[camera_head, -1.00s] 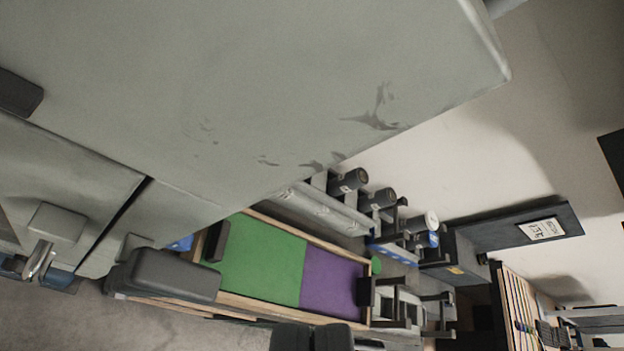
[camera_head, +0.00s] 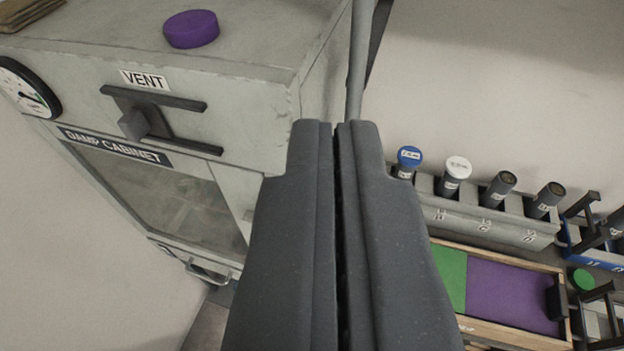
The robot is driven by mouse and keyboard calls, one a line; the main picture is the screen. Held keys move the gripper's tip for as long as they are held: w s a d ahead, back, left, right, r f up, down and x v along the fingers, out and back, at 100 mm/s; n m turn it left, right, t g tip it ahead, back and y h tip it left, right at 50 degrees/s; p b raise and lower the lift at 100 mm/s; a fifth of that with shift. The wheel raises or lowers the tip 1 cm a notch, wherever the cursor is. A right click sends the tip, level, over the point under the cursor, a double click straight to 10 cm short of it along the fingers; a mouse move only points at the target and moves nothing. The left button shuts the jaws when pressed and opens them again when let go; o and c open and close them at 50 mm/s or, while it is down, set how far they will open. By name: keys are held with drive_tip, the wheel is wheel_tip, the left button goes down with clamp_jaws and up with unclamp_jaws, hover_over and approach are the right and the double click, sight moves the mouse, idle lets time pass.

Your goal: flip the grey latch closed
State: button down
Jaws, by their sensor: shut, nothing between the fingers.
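My gripper (camera_head: 337,135) is shut and empty. Its dark fingers rise from the bottom centre, with their tips in front of the right side of the grey damp cabinet (camera_head: 240,115). I cannot pick out the grey latch with certainty. A grey metal handle (camera_head: 208,272) sits at the lower edge of the cabinet's windowed door, left of my fingers. A grey knob (camera_head: 134,124) sits in a dark slide track under the VENT label (camera_head: 145,80). My fingers hide the lower right part of the cabinet.
A purple disc (camera_head: 191,29) lies on the cabinet top. A dial (camera_head: 28,88) is at far left. Pale wall fills the upper right.

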drive_tip(key=w+f+m+g+y+p, duration=0.4)
drive_tip(key=w+f+m+g, duration=0.15)
drive_tip(key=f, duration=0.55)
drive_tip(key=w+f+m+g+y+p, duration=0.35)
drive_tip(key=w+f+g, duration=0.2)
drive_tip(key=f, duration=0.65)
drive_tip(key=s+d+f+m+y+p, duration=0.1)
drive_tip(key=d+f+m+y+p, duration=0.6)
drive_tip(key=d+f+m+y, duration=0.35)
drive_tip(key=w+a+r+p, duration=0.1)
drive_tip(key=a, duration=0.5)
drive_tip(key=w+a+r+m+t+p, duration=0.1)
drive_tip(key=w+a+r, duration=0.1)
drive_tip(key=a, duration=0.4)
drive_tip(key=shift+w+r+y, duration=0.25)
drive_tip(key=shift+y, duration=0.05)
drive_tip(key=shift+a+m, duration=0.1)
drive_tip(key=shift+m, duration=0.15)
